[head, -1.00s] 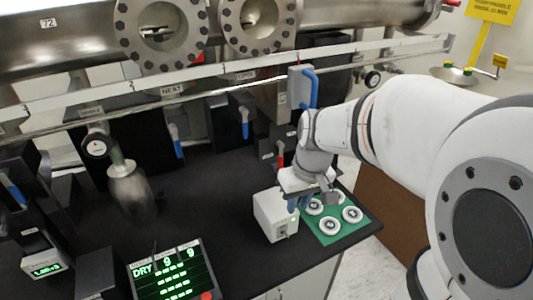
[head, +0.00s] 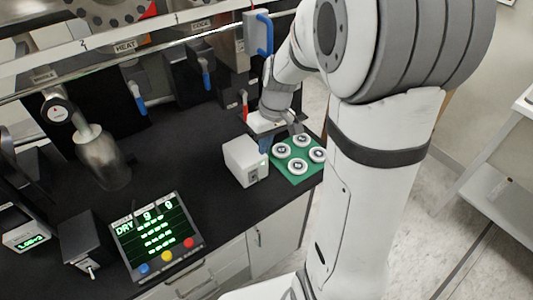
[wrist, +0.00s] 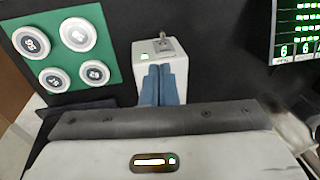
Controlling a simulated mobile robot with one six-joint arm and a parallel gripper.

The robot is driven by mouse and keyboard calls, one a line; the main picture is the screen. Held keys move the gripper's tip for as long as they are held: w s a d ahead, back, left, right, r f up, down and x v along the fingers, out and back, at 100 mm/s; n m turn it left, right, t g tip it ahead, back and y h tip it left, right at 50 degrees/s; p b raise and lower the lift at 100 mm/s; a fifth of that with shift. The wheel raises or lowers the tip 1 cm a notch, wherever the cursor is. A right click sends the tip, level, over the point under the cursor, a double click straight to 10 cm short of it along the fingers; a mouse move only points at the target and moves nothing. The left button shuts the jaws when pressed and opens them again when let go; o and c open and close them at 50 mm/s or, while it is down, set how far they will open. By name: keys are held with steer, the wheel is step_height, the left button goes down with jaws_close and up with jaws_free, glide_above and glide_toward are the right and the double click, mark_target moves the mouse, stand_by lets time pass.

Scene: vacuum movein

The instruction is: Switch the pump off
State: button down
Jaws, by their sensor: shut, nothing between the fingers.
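A white box (head: 245,162) stands on the black bench in the head view. In the wrist view the white box (wrist: 178,60) carries a small metal toggle (wrist: 163,40) and a lit green lamp (wrist: 147,57) on one face. My gripper (wrist: 159,70) is shut and empty, its blue fingers together over the box's near part. Whether they touch it I cannot tell. In the head view my gripper (head: 265,146) is at the box's back right, partly hidden by it. No label naming a pump is readable.
A green mat (head: 297,173) with several round white discs lies right of the box. A display panel (head: 155,235) with coloured buttons and a dark box with a toggle (head: 85,245) stand at the front left. Pipes and blue-handled valves are behind. Bench between box and panel is clear.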

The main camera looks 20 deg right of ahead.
mark_target(257, 178)
steer(key=f, duration=0.3)
steer(key=a+f, duration=0.1)
steer(key=f, duration=0.5)
steer(key=shift+w+a+p, duration=0.15)
steer(key=shift+a+p, duration=0.15)
steer(key=shift+p, duration=0.1)
steer(key=shift+d, duration=0.3)
steer(key=shift+a+f+b, duration=0.1)
steer(key=shift+a+b, duration=0.15)
steer(key=shift+b, duration=0.1)
steer(key=shift+f+b, duration=0.15)
steer(key=shift+b, duration=0.6)
